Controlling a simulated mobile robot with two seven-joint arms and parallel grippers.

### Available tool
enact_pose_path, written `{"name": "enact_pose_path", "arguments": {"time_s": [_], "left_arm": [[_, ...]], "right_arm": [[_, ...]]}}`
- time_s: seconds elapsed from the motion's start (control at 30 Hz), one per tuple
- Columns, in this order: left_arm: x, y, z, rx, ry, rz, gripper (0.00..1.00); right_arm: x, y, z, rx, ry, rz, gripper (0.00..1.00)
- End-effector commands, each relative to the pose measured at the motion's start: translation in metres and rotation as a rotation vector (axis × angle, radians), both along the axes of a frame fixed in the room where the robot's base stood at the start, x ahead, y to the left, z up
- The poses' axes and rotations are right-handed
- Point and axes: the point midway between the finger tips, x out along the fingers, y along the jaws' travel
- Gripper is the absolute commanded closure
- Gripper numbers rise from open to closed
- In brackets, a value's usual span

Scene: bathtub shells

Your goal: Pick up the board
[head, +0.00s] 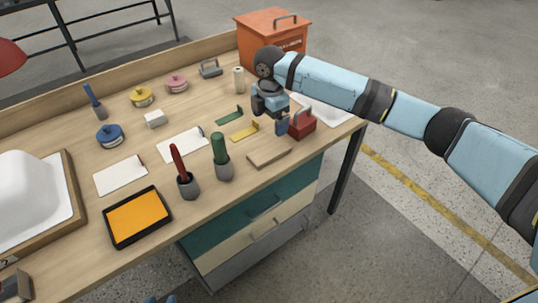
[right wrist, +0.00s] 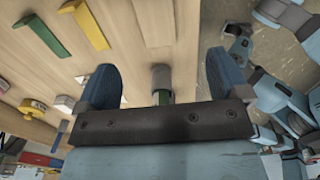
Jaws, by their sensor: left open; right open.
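The board, a small flat light-wood piece (head: 268,158), lies near the front edge of the workbench. It also shows at the top of the right wrist view (right wrist: 158,22), beyond my fingertips. My right gripper (head: 269,116) is open and empty above the bench, behind the board and apart from it. In the right wrist view its two blue fingers (right wrist: 162,75) stand wide apart, with a grey cup and green handle seen between them. What seem to be the tips of my left gripper (head: 161,299) just show at the bottom edge, away from the board.
A red box (head: 302,124) stands close behind the board. A yellow bracket (head: 244,132) and a green bracket (head: 229,115) lie to its left. A green-handled tool in a grey cup (head: 223,168) stands left of the board. An orange toolbox (head: 272,38) is at the back.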

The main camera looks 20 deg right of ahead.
Motion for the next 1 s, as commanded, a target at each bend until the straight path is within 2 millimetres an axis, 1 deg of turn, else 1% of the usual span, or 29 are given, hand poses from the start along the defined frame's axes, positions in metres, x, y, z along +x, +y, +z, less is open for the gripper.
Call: {"name": "enact_pose_path", "arguments": {"time_s": [0.1, 0.3, 0.4, 0.57, 0.77, 0.83, 0.9, 1.0], "left_arm": [[0.0, 0.002, -0.002, 0.004, -0.001, -0.001, 0.57], [0.0, 0.004, -0.003, 0.012, -0.004, -0.005, 0.57], [0.001, 0.005, -0.003, 0.014, -0.006, -0.007, 0.57], [0.001, 0.005, -0.002, 0.014, -0.009, -0.007, 0.57], [0.0, 0.002, -0.004, 0.009, -0.01, -0.006, 0.57], [0.0, 0.001, -0.004, 0.006, -0.009, -0.005, 0.57], [0.0, 0.0, -0.004, 0.004, -0.011, -0.004, 0.57], [0.0, -0.001, -0.004, 0.0, -0.011, -0.002, 0.57]], "right_arm": [[-0.001, -0.001, -0.024, -0.003, 0.004, -0.001, 0.06], [0.0, 0.0, -0.062, 0.0, 0.002, -0.002, 0.06], [0.0, 0.0, -0.073, -0.001, 0.002, -0.002, 0.06], [0.001, 0.0, -0.083, 0.0, 0.0, -0.002, 0.06], [0.009, 0.0, -0.111, -0.001, 0.001, -0.003, 0.06], [0.009, -0.001, -0.121, 0.0, 0.001, -0.003, 0.06], [0.009, -0.001, -0.127, 0.0, 0.0, -0.002, 0.06], [0.009, 0.0, -0.131, 0.0, -0.001, -0.001, 0.06]]}}
